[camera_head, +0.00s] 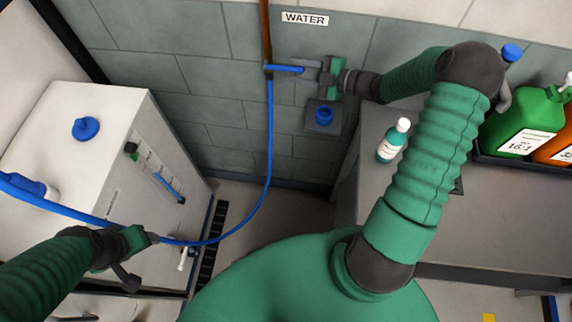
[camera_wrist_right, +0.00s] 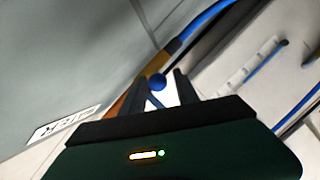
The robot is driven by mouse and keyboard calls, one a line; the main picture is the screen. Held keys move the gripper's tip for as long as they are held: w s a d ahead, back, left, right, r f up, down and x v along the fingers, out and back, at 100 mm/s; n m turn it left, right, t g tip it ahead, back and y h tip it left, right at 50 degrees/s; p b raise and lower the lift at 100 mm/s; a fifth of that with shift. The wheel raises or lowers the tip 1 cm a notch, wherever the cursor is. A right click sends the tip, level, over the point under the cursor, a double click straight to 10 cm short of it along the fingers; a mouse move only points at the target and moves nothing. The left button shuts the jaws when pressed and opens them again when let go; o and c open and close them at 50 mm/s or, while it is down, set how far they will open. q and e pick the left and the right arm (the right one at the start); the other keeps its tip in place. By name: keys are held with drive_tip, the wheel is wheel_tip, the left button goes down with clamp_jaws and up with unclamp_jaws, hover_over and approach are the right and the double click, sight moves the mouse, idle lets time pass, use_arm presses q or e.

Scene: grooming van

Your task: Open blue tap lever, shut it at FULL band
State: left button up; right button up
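The blue tap lever (camera_head: 285,69) points sideways from the copper pipe (camera_head: 265,35) under the WATER sign. My right gripper (camera_head: 309,67) is at its free end. In the right wrist view the lever's round blue knob (camera_wrist_right: 158,83) shows between the spread fingers (camera_wrist_right: 165,92); contact is unclear. The white tank (camera_head: 62,125) stands at left with a sight gauge (camera_head: 156,175); a blue column fills its lower part, and green marking shows near its top. The blue hose (camera_head: 270,140) runs down from the tap and leftward. My left gripper (camera_head: 154,238) is at the hose; its grip is unclear.
A blue cap (camera_head: 86,129) lies on the tank top. A grey counter (camera_head: 480,205) at right holds a small teal bottle (camera_head: 391,145) and large green (camera_head: 527,125) and orange jugs. A small wall holder with a blue cup (camera_head: 323,116) sits below my right gripper.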

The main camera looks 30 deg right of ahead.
drive_tip(key=r+b+v, duration=0.1)
drive_tip(key=v, duration=1.3)
drive_tip(key=w+a+r+m+g+h+p, duration=0.15)
drive_tip(key=w+a+m+h+p, duration=0.25)
drive_tip(key=w+a+m+h, duration=0.4)
drive_tip(key=s+a+f+m+g+p, duration=0.4)
drive_tip(key=s+a+m+g, duration=0.55)
drive_tip(key=s+a, duration=0.75)
drive_tip(key=p+v, duration=0.4)
drive_tip(key=v, duration=0.1)
drive_tip(key=s+b+x, duration=0.1)
drive_tip(key=b+x, duration=0.6)
drive_tip(key=shift+s+f, duration=0.2)
drive_tip(key=shift+s, duration=0.05)
drive_tip(key=shift+s+r, duration=0.1)
